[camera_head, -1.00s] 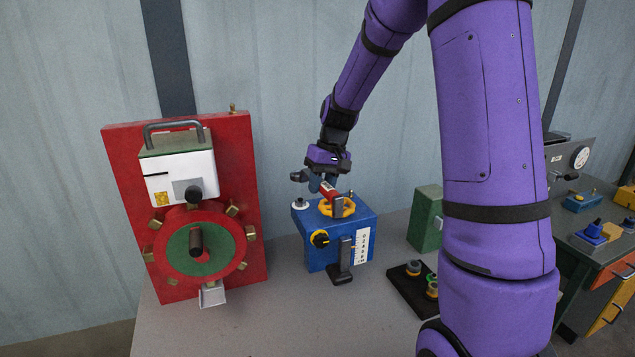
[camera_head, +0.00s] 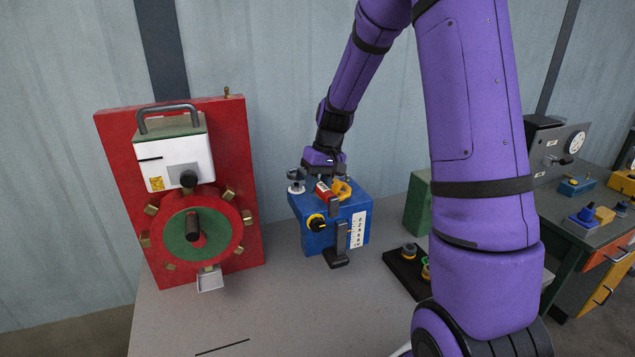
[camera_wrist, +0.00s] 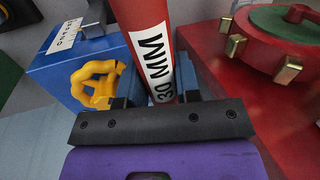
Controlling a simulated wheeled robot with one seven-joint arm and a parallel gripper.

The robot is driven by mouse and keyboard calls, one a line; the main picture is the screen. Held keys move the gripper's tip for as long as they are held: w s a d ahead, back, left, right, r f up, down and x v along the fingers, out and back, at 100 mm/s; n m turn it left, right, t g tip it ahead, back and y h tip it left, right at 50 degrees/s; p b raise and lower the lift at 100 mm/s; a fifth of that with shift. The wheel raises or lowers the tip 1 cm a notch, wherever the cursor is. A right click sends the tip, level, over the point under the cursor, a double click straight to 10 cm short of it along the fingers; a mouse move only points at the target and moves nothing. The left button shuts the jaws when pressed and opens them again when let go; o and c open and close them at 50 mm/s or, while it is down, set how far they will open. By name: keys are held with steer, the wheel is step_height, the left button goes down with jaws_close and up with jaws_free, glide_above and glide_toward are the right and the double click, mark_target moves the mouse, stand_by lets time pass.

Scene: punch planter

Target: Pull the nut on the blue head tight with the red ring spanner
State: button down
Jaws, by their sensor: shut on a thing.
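The red spanner (camera_wrist: 152,40), marked 30 MM, is held in my gripper (camera_wrist: 155,97), whose jaws are shut on its shaft. In the head view only a short red piece of the spanner (camera_head: 322,190) shows under my gripper (camera_head: 324,172), low over the top of the blue head (camera_head: 318,236). The blue head also shows at the left in the wrist view (camera_wrist: 50,78). The spanner's ring end and the nut cannot be made out.
A red panel (camera_head: 112,190) with a green-centred wheel stands left of the blue head. A dark upright bracket (camera_head: 341,240) stands at its front. A black tray (camera_head: 402,272) with small parts and a green box (camera_head: 418,203) are to the right.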

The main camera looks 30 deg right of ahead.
steer(key=shift+f, duration=2.25)
stand_by(0.3)
steer(key=shift+w+a+m, duration=0.25)
steer(key=shift+a+m, duration=0.85)
steer(key=shift+a, duration=0.15)
steer(key=w+a+m+t, duration=0.2)
steer(key=w+a+m, duration=0.2)
steer(key=a+m, duration=0.2)
steer(key=shift+w+a+h, duration=0.15)
steer(key=shift+a+h, duration=0.15)
steer(key=shift+h, duration=0.1)
steer(key=shift+d, duration=0.1)
stand_by(0.4)
steer(key=shift+s+d, duration=0.1)
steer(key=shift+s, duration=0.1)
